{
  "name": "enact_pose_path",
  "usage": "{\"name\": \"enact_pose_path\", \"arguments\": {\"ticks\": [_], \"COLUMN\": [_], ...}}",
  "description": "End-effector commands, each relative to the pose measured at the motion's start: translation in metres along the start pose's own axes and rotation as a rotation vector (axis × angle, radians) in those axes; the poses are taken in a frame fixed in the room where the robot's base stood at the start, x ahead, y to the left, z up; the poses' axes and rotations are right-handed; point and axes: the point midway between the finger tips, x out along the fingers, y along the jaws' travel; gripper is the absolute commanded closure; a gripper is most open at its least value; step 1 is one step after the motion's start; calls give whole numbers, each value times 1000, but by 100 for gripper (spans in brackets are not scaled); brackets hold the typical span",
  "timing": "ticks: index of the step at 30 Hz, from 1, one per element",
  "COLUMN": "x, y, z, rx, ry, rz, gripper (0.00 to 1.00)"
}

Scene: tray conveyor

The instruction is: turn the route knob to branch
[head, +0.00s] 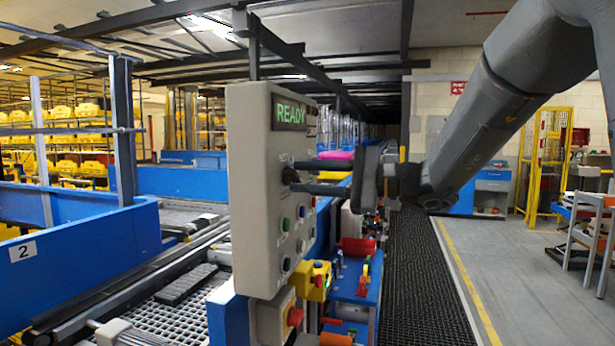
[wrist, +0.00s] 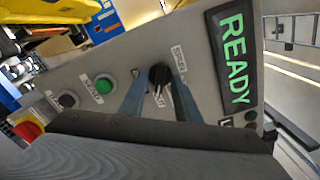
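The route knob is a small black knob (wrist: 159,74) on the face of a light grey control box (head: 255,225). In the head view it is a dark spot (head: 290,175) at the tips of my fingers. My gripper (wrist: 159,82) has its two fingers on either side of the knob, with a narrow gap visible on the left side. It looks open around the knob; contact on the right cannot be told. The small labels near the knob are too blurred to read. A display (head: 290,113) on the box reads READY in green.
Green (wrist: 104,86) and black (wrist: 67,100) buttons sit on the same face, with a red knob on yellow (wrist: 28,130) beyond. A conveyor (head: 180,305) runs left of the box. A dark walkway mat (head: 415,270) lies to the right.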

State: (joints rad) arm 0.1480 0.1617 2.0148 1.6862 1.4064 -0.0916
Motion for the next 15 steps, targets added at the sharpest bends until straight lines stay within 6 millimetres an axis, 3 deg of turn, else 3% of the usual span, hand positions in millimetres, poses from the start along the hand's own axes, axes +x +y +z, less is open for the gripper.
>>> {"name": "enact_pose_path", "arguments": {"ticks": [3, 8, 15], "x": [0, 0, 0], "y": [0, 0, 1], "z": [0, 0, 0], "rx": [0, 0, -6], "ry": [0, 0, 0], "rz": [0, 0, 0], "gripper": [74, 100, 100]}}
